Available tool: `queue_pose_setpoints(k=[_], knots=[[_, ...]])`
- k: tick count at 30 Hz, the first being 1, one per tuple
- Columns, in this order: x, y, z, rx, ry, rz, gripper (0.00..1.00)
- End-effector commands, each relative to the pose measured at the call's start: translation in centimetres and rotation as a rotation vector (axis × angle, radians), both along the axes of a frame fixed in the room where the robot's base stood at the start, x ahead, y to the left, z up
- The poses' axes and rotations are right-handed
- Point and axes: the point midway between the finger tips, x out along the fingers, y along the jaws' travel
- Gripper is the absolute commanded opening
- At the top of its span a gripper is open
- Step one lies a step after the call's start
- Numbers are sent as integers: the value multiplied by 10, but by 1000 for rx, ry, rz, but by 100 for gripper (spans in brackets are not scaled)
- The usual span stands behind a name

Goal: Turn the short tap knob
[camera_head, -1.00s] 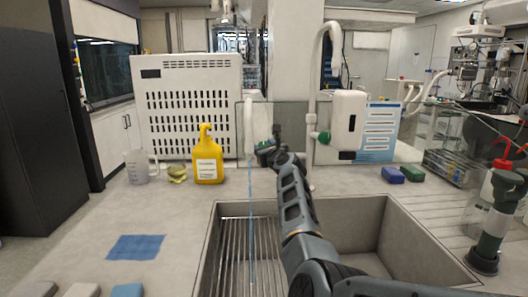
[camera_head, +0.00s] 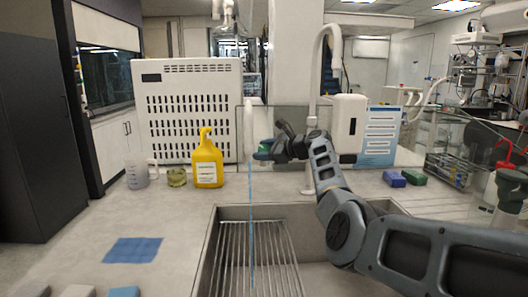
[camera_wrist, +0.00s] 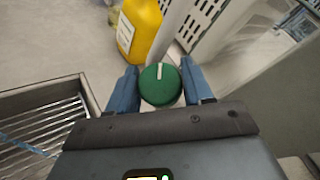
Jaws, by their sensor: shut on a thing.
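The short tap (camera_head: 249,130) is a white upright pipe at the back of the sink, with a thin blue stream of water (camera_head: 250,200) running down from it. Its green round knob (camera_wrist: 160,88) sits between my gripper's two blue fingers in the wrist view, with a white mark on its face pointing up the picture. In the head view the knob (camera_head: 266,144) is mostly hidden by my gripper (camera_head: 264,154). My gripper is shut on the knob from both sides.
A tall white tap (camera_head: 313,95) stands just right, partly behind my arm. A yellow bottle (camera_head: 207,160) and a beaker (camera_head: 137,172) stand to the left. The sink (camera_head: 208,245) has a wire rack (camera_head: 258,250). A clear panel stands behind the taps.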

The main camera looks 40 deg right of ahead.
Motion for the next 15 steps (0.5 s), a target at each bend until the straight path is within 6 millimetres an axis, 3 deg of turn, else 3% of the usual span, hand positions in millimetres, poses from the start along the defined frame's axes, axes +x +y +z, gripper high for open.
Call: queue_pose_setpoints(k=[15], knots=[[0, 1, -1, -27, 20, 45, 20]])
